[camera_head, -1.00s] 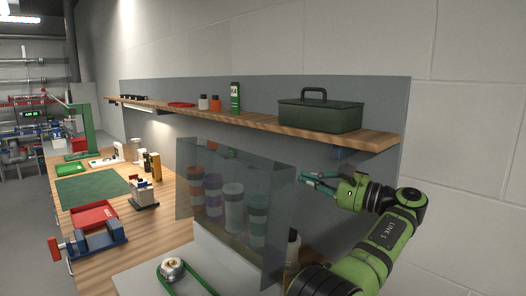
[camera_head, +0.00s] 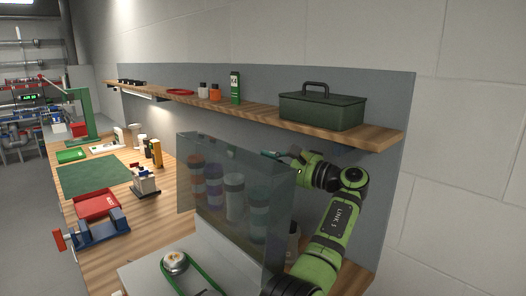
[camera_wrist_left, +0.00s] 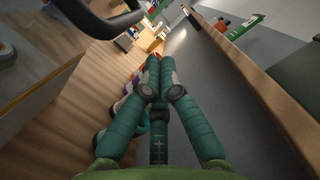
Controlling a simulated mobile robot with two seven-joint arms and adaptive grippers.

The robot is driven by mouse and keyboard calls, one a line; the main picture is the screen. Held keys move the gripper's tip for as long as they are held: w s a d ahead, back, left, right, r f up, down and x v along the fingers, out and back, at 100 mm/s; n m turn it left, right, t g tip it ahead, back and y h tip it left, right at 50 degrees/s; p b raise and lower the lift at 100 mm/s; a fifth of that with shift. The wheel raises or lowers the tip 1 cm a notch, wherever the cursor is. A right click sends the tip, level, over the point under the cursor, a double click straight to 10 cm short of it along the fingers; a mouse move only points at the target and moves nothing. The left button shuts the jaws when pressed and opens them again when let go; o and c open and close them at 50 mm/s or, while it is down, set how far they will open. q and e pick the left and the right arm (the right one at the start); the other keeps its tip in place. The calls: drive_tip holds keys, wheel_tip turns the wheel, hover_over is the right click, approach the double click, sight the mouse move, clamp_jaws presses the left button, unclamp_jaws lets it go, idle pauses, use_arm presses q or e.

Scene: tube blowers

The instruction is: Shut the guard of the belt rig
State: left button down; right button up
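The guard (camera_head: 240,180) is a see-through grey panel standing raised and upright at the back of the belt rig (camera_head: 142,273). The rig's light top carries a round pulley and a green belt (camera_head: 201,276). My left gripper (camera_head: 270,155) is at the guard's upper right edge in the head view, apparently behind the panel; contact cannot be told. In the left wrist view its green fingers (camera_wrist_left: 157,68) meet at the tips with nothing seen between them. The rig's edge shows at the left there. My right gripper is in neither view.
Several capped bottles (camera_head: 234,198) stand behind the guard. A wooden shelf (camera_head: 378,138) with a green toolbox (camera_head: 322,110) runs above. A blue vise (camera_head: 95,232) and a red tray (camera_head: 97,205) are on the bench to the left. A dark curved bar (camera_wrist_left: 95,22) crosses the wrist view.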

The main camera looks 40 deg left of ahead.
use_arm(q)
drive_tip(key=shift+s+r+p, duration=0.2)
drive_tip(key=shift+s+p, duration=0.1)
drive_tip(key=shift+s, duration=0.25)
drive_tip(key=shift+s+r+p, duration=0.15)
drive_tip(key=shift+s+p, duration=0.1)
drive_tip(key=shift+s, duration=0.3)
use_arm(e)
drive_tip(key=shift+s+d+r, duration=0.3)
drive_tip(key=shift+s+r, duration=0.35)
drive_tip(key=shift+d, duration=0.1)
use_arm(q)
drive_tip(key=shift+s+a, duration=0.1)
drive_tip(key=shift+a, duration=0.1)
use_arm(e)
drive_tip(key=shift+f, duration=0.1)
